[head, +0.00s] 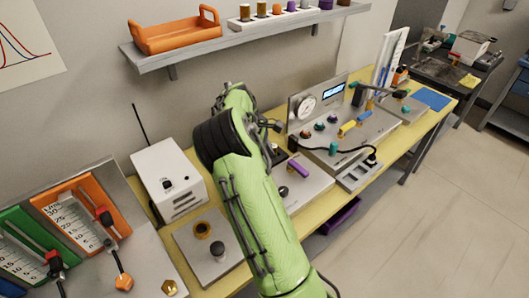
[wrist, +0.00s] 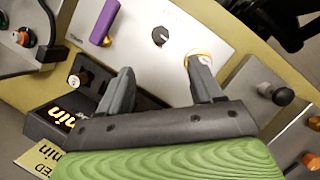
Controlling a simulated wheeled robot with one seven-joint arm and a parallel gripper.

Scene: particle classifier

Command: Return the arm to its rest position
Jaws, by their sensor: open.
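My green arm (head: 262,205) reaches up from the bottom of the head view and bends over the yellow bench. My gripper (wrist: 160,84) shows in the wrist view with its two grey fingers spread apart and nothing between them. It hangs over a pale metal panel (wrist: 204,34) with a purple handle (wrist: 104,22) and a black knob (wrist: 160,36). A brass ring (wrist: 198,56) on the panel shows behind the right finger; I cannot tell whether they touch. In the head view the gripper is mostly hidden behind the arm.
A white box (head: 170,180) with an antenna stands left of my arm. A shelf (head: 235,42) with an orange tray (head: 176,36) is above. A gauge console (head: 345,120) stands to the right. A black box (wrist: 58,122) lies left of the fingers. Open floor (head: 430,215) is at right.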

